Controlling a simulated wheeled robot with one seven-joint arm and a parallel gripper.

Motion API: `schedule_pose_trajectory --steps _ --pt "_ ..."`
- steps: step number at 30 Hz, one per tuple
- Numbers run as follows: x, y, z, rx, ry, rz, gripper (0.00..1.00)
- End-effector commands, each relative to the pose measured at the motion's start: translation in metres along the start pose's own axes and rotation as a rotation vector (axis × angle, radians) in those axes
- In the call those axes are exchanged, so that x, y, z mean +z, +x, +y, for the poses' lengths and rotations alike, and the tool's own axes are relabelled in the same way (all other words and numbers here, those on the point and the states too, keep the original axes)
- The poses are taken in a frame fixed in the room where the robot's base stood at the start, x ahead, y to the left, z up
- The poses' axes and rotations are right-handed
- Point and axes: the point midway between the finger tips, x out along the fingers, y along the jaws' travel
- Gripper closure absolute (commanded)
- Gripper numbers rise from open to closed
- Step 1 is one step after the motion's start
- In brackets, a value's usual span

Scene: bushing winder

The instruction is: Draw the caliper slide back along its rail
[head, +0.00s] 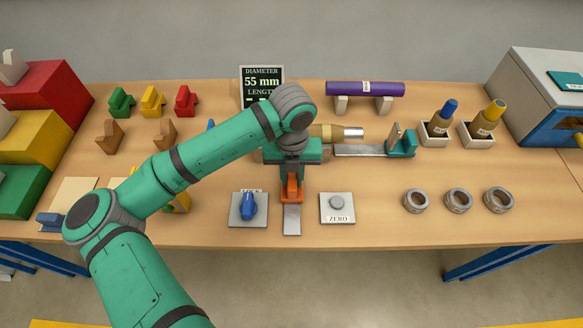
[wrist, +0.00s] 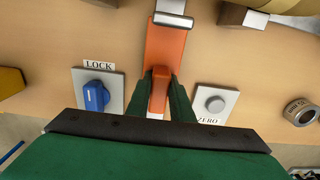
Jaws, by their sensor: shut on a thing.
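The orange caliper slide (head: 292,191) sits on a short metal rail (head: 292,220) that runs toward the front edge of the table. In the wrist view, the slide (wrist: 165,48) is a long orange piece with a raised grip at its near end and a metal piece at its far end. My gripper (wrist: 161,92) is shut on that raised grip, with one green finger on each side. In the head view, my gripper (head: 291,172) points down over the slide and hides its far part. A tan workpiece (head: 327,132) with a metal end lies behind my wrist, partly hidden.
A blue LOCK knob (head: 248,206) is left of the rail, and a ZERO button (head: 337,202) is right. A display (head: 262,86) reads diameter 55 mm. A green tailstock (head: 404,144) stands right of the workpiece. Several grey rings (head: 457,201) lie front right.

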Motion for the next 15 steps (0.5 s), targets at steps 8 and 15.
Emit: schedule_pose_trajectory --steps 8,15 --pt "-0.012 0.0 0.001 0.003 -0.001 0.001 1.0" --pt "-0.022 0.0 0.001 0.002 -0.002 0.001 1.0"
